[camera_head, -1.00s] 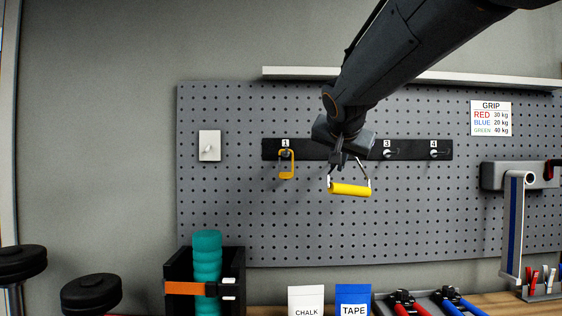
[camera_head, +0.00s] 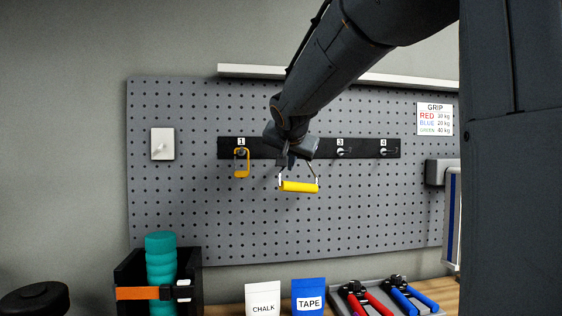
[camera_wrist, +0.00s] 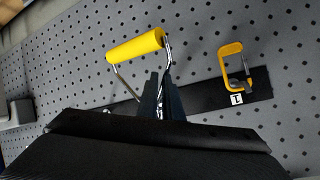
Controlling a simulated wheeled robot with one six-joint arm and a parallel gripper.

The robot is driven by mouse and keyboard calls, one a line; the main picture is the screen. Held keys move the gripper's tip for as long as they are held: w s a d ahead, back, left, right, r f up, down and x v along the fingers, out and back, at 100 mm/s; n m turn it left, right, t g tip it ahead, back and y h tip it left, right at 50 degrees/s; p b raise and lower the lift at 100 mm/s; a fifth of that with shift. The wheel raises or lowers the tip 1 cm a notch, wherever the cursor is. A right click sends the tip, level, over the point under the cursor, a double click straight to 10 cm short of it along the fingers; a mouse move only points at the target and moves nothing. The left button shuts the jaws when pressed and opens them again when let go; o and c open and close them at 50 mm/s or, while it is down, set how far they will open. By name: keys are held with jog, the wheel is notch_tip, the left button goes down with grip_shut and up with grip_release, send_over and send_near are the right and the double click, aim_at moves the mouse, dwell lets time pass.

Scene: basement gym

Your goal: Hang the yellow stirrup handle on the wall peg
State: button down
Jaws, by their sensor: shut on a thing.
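The yellow stirrup handle (camera_head: 300,187) is a yellow bar on a bent metal wire frame. It hangs below my gripper (camera_head: 290,160), in front of the pegboard. In the wrist view the bar (camera_wrist: 136,46) lies beyond my fingertips (camera_wrist: 160,92), which are shut on the wire frame. A white wall plate with a short peg (camera_head: 161,147) is at the pegboard's upper left, and nothing hangs on it. A black rail (camera_head: 362,148) has numbered pegs. Pegs 3 and 4 are bare; the place between 1 and 3 is hidden by my arm.
A yellow-orange clamp-shaped piece (camera_head: 242,163) hangs at peg 1, close left of my gripper; it also shows in the wrist view (camera_wrist: 231,66). A white shelf (camera_head: 240,71) runs above. Below are a black bin (camera_head: 130,270), chalk and tape packs and red and blue hand grippers.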

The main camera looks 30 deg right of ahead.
jog(key=shift+w+a+r+b+x, duration=0.1)
jog(key=shift+b+x, duration=0.05)
jog(key=shift+x, duration=0.6)
jog(key=shift+w+a+r+b+x, duration=0.1)
jog(key=shift+r+b+x, duration=0.05)
jog(key=shift+x, duration=0.6)
jog(key=shift+w+a+r+b+x, duration=0.1)
jog(key=shift+b+x, duration=0.05)
jog(key=shift+x, duration=0.6)
jog(key=shift+f, duration=0.1)
jog(key=c, duration=1.8)
grip_release()
jog(key=shift+c, duration=0.2)
jog(key=b+v, duration=0.2)
jog(key=v, duration=0.5)
jog(key=shift+s+r, duration=0.2)
jog(key=shift+s, duration=0.15)
jog(key=shift+s+a, duration=0.1)
